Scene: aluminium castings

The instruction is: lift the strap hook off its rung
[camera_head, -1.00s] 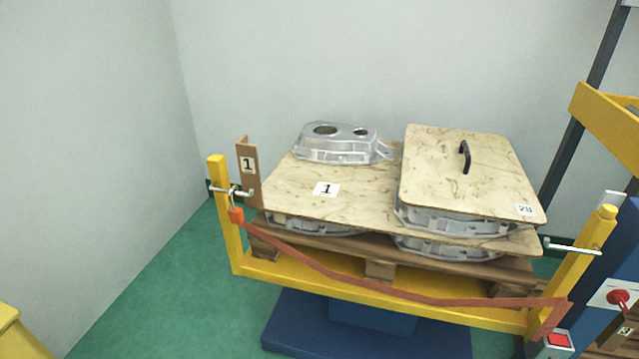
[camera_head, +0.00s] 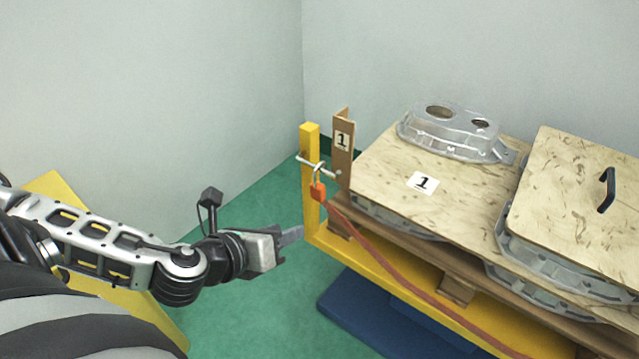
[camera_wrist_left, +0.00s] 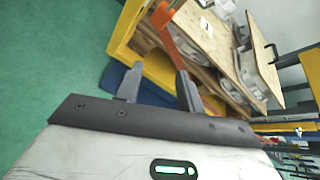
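The strap hook (camera_head: 317,172) is a pale metal hook with an orange block (camera_head: 318,191) under it. It hangs on the rung (camera_head: 327,170), a thin metal rod through the yellow post (camera_head: 310,200). The red-orange strap (camera_head: 400,279) runs from the block down to the right; it also shows in the left wrist view (camera_wrist_left: 187,42). My left gripper (camera_head: 297,235) is left of the post, lower than the hook, and holds nothing. In the left wrist view its two fingers (camera_wrist_left: 158,80) stand apart. My right gripper is not in view.
A brown angle piece marked 1 (camera_head: 343,150) stands just right of the rung. A plywood board (camera_head: 390,165) bears a casting (camera_head: 452,133); a handled board (camera_head: 570,195) lies at right. A blue base (camera_head: 360,310) sits below. Green floor is clear left of the post.

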